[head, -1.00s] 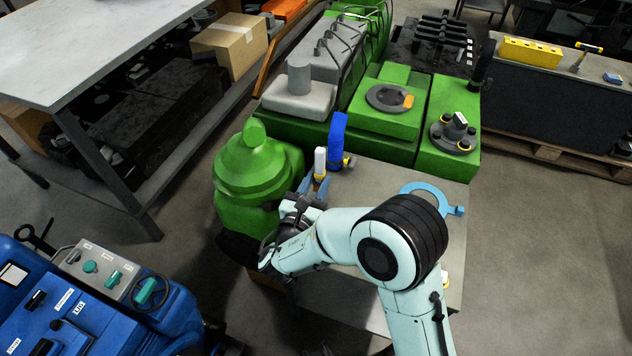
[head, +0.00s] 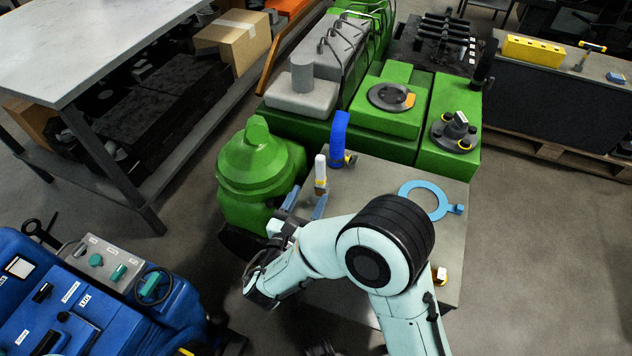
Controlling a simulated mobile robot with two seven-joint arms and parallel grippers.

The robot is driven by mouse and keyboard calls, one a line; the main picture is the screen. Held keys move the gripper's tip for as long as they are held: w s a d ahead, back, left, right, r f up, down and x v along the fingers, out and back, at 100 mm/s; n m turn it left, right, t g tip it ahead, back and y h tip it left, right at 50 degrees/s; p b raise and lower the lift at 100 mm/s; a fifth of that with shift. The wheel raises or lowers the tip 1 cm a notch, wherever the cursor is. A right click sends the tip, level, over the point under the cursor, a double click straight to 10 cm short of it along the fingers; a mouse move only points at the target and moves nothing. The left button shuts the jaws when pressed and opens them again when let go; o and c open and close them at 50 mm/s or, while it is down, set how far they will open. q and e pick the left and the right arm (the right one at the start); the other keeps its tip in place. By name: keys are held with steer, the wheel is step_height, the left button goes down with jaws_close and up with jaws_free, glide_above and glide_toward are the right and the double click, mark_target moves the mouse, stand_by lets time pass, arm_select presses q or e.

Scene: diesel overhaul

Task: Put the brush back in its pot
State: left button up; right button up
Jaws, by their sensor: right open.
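A slim upright white piece with a brownish-yellow band (head: 320,170), which looks like the brush, stands on the grey bench top beside the green housing. Whether its lower end is inside the pot I cannot tell; no pot shows clearly, and my right finger covers part of its foot. My right gripper (head: 305,203) is open, its two blue-grey fingers apart, just in front of and below the white piece. Nothing shows between the fingers. My left gripper is not in view.
A tall blue curved piece (head: 340,133) stands just behind the white piece. The green domed housing (head: 256,165) is close on the left. A light blue ring (head: 427,199) lies on the bench top (head: 385,185) at right, with bare surface between. The green engine (head: 385,130) rises behind.

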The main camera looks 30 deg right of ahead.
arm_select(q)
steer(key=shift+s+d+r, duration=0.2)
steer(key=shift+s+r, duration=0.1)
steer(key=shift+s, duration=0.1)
arm_select(e)
steer(key=v, duration=0.5)
steer(key=shift+s+a, duration=0.15)
steer(key=shift+s, duration=0.05)
